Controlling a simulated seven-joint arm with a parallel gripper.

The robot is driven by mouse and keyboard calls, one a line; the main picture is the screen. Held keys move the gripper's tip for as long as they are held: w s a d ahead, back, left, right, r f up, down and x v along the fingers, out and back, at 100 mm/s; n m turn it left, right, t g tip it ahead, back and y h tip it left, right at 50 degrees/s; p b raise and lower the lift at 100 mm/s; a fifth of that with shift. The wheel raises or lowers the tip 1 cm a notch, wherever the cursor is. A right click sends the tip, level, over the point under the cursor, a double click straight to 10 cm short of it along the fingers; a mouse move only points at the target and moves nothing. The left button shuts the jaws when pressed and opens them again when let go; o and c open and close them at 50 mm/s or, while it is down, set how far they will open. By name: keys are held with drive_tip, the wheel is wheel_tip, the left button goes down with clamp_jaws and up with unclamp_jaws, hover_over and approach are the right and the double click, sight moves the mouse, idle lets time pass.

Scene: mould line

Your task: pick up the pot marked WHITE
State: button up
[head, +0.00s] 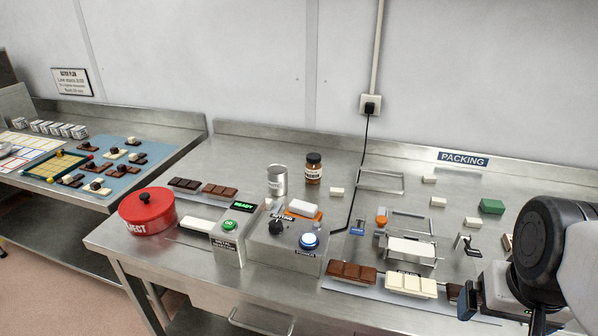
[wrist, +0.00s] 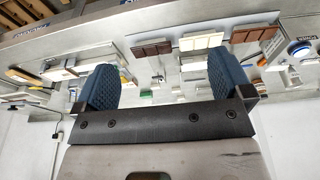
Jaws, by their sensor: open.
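A grey metal pot (head: 276,181) stands upright towards the back of the bench in the head view, left of a brown jar. Faint lettering on its front is too small to read surely. I cannot make the pot out in the wrist view. My gripper (head: 468,300) is at the right front of the bench in the head view, well to the right of the pot and apart from it. In the wrist view my gripper (wrist: 164,82) has its two blue fingers wide apart with nothing held between them.
The brown jar (head: 313,169) stands close right of the pot. A control box (head: 285,243) with a blue button is in front. A red lidded pot (head: 147,211) is at the left. Chocolate bars (head: 352,272) lie along the front edge; a black cable runs behind.

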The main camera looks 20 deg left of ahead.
drive_tip(key=w+a+r+m, duration=0.25)
drive_tip(key=w+a, duration=0.35)
drive_tip(key=w, duration=0.4)
drive_tip(key=w+a+r+m+g, duration=0.1)
drive_tip(key=w+a+m, duration=0.4)
drive_tip(key=w, duration=0.5)
drive_tip(key=w+a+r+m, duration=0.2)
drive_tip(key=w+a, duration=0.5)
drive_tip(key=w, duration=0.3)
drive_tip(key=m+g, duration=0.2)
drive_tip(key=m, duration=0.8)
approach(278, 181)
wheel_tip(278, 181, down, 2)
drive_tip(key=w, duration=0.3)
drive_tip(key=shift+a+f, duration=0.45)
drive_tip(key=shift+a, duration=0.15)
drive_tip(key=shift+f, duration=1.3)
